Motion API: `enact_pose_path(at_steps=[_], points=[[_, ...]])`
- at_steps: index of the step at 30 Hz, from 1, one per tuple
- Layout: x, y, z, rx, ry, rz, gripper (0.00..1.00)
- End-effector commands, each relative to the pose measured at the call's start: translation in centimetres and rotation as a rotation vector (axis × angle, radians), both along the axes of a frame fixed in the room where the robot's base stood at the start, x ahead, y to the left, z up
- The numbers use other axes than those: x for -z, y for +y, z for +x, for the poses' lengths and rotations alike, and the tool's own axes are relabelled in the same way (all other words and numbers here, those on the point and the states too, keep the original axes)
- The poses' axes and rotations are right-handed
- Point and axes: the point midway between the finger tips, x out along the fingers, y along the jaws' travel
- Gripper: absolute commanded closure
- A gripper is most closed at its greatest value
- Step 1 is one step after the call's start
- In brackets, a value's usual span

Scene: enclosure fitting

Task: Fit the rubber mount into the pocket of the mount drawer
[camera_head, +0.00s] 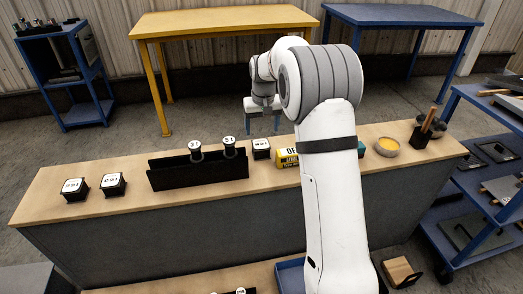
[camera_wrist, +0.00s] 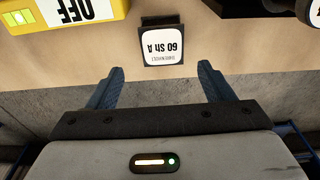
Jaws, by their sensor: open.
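A small black block with a white top label reading "60 Sh A" (camera_wrist: 160,46), which looks like the rubber mount, stands on the bench. In the head view this block (camera_head: 261,148) is between the black rack and the yellow box. My gripper (camera_head: 263,113) is open and empty, on the far side of the block. In the wrist view my gripper (camera_wrist: 160,69) has its fingers apart, with the block just beyond the fingertips and roughly centred between them. Two similar labelled black blocks (camera_head: 75,189) (camera_head: 113,184) stand at the bench's left. I cannot make out the mount drawer or its pocket.
A yellow box marked OFF (camera_wrist: 80,12) is close beside the block. A black rack (camera_head: 200,171) holds two labelled cylinders. A bowl (camera_head: 387,147) and a holder with sticks (camera_head: 421,137) stand at the right. The bench top (camera_head: 140,203) is clear before the rack.

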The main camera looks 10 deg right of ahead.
Motion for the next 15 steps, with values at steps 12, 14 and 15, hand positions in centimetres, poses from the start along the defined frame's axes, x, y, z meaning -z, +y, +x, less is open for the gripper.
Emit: enact_pose_path(at_steps=[12,14,15], points=[[4.0,-0.7,0.3,0.017,0.002,0.0,0.25],[4.9,-0.6,0.1,0.018,0.002,0.0,0.25],[5.6,-0.5,0.0,0.018,0.003,0.0,0.25]])
